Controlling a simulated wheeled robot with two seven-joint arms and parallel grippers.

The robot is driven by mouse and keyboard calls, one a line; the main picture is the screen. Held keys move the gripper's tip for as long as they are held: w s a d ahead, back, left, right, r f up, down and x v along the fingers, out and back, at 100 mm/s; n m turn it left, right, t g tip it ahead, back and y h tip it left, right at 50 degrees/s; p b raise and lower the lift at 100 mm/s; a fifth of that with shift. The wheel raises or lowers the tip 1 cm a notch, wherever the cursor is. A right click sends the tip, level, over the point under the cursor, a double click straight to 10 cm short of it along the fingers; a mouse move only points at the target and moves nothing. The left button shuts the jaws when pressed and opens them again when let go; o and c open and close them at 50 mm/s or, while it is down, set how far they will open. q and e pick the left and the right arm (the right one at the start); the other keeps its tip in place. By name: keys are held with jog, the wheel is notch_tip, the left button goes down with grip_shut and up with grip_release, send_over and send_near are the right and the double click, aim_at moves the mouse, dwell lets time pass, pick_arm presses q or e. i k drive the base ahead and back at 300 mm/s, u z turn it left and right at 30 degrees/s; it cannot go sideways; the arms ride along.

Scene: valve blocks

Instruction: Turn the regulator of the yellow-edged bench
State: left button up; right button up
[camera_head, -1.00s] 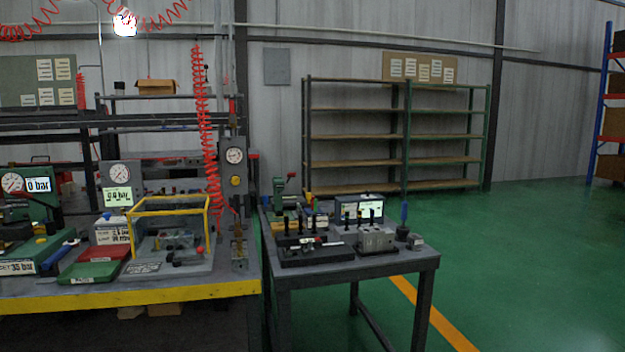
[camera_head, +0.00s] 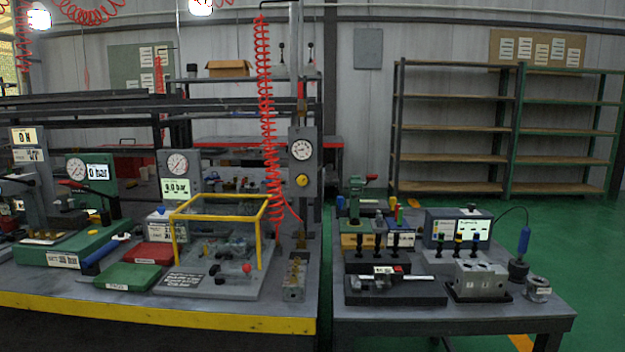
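The yellow-edged bench (camera_head: 160,312) fills the left of the head view, its front edge painted yellow. At its right end stands a grey regulator panel (camera_head: 312,170) on a post, with a round white gauge (camera_head: 302,149) above a yellow knob (camera_head: 302,180). The gauge needle is too small to read. Neither of my grippers is in view.
A yellow-framed guard box (camera_head: 219,217), a red tray (camera_head: 148,254) and a green tray (camera_head: 130,277) sit on the bench. A red coiled hose (camera_head: 267,120) hangs beside the panel. A second table (camera_head: 455,313) with valve blocks stands right, across a narrow gap.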

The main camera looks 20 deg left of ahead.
aim_at(302, 180)
jog(key=u, duration=0.6)
jog(key=i, duration=0.9)
jog(key=u, duration=0.95)
